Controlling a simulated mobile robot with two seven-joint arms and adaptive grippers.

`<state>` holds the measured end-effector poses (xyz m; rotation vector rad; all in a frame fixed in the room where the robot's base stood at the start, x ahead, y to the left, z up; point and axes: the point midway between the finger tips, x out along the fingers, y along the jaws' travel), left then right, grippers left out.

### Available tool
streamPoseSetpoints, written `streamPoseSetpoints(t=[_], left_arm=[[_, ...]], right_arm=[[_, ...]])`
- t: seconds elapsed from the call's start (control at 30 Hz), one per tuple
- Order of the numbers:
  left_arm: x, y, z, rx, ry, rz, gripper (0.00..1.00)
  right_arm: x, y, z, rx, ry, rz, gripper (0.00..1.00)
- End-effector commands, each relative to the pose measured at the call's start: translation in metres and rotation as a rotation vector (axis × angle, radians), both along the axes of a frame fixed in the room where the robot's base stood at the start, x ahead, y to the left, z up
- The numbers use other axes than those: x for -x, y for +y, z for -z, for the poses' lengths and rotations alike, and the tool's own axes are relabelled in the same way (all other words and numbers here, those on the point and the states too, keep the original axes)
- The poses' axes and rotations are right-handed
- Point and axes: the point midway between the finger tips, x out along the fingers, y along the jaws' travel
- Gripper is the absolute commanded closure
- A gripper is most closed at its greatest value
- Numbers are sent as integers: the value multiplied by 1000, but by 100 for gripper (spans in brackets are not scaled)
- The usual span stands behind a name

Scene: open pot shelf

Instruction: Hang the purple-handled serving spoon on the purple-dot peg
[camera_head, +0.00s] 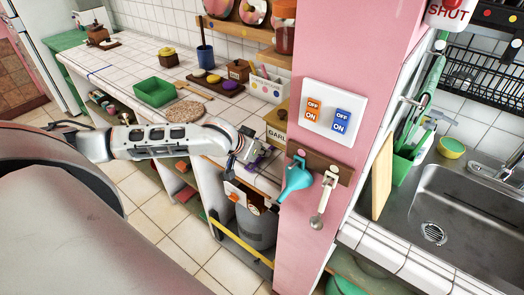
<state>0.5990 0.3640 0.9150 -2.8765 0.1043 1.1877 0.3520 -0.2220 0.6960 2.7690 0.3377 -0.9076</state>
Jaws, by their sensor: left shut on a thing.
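My left gripper (246,148) reaches in from the left over the near right end of the tiled counter, just left of the pink pillar. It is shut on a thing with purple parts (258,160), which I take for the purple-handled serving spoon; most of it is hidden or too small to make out. A brown peg rail (344,177) is fixed to the pillar, right of the gripper and apart from it. A teal utensil (297,177) and a cream-handled ladle (327,196) hang there. I cannot clearly make out a purple dot. My right gripper is out of view.
The pink pillar (305,235) bears a white switch plate (333,113) above the rail. A yellow box (277,121) stands on the counter behind the gripper. A grey bin (256,228) is below. Right of the pillar is a steel sink (455,215) with a green utensil holder beside it.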

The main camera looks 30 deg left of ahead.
Motion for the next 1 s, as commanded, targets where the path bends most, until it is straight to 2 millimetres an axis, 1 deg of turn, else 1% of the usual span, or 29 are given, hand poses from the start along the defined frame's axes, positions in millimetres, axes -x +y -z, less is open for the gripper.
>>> streamPoseSetpoints(t=[0.03,0.07,0.1,0.13,0.43,0.57,0.9,1.0], left_arm=[[1,0,1,0,2,0,100],[1,0,1,0,3,0,85],[1,0,1,0,3,0,75],[1,0,1,0,3,0,73],[0,0,1,0,2,0,73],[0,1,5,-1,1,0,73],[40,4,-35,-2,3,1,73],[48,5,-44,-2,2,1,73]], right_arm=[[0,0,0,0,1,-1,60],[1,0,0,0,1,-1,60],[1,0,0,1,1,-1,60],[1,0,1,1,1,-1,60],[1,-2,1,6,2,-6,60],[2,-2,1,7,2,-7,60],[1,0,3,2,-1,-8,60],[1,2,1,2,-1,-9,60]])
